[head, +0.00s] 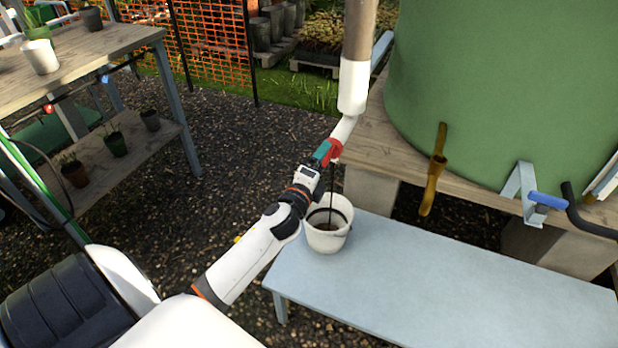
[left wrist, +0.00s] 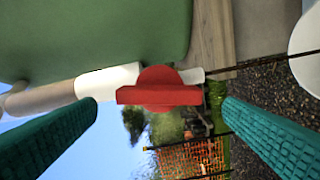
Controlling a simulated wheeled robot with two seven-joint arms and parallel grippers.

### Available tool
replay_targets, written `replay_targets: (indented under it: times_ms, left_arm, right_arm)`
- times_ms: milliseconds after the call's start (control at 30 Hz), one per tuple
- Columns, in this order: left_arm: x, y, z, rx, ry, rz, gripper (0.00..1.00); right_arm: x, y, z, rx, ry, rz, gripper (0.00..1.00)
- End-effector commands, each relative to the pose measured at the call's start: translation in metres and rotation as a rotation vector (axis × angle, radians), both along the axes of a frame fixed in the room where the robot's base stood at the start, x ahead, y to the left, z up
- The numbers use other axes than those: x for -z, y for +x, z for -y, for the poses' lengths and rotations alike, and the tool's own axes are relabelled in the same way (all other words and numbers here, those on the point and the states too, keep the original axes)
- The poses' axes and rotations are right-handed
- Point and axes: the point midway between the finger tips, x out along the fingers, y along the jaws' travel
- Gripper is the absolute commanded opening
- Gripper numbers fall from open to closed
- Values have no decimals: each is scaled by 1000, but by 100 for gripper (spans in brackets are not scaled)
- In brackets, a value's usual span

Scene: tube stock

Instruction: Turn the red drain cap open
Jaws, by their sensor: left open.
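The red drain cap (head: 336,148) is at the lower end of the white drain pipe (head: 353,88). In the left wrist view the cap (left wrist: 158,96) shows a raised bar across a round body. My left gripper (head: 322,153) is right at the cap. Its teal fingers (left wrist: 160,110) are apart, with the cap seen between the tips and gaps on both sides. A thin dark stream or strand (head: 331,185) runs from the cap end down into the white bucket (head: 317,240). The bucket holds something dark. My right gripper is out of view.
The bucket stands on a pale blue bench (head: 440,270). A potting table (head: 100,52) is at the left.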

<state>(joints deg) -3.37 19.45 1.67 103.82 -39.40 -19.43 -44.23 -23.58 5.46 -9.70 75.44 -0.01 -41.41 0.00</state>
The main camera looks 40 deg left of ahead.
Motion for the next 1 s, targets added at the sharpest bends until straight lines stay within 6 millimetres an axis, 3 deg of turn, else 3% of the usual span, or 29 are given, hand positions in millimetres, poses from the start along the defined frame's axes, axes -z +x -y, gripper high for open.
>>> replay_targets:
  times_ms: [200,400,1000]
  left_arm:
    - [0,-45,10,-1,-1,-1,91]
    - [0,-67,16,0,-1,-1,91]
    - [0,-71,17,-1,0,0,91]
  right_arm:
    - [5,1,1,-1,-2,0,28]
    - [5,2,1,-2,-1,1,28]
    - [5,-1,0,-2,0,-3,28]
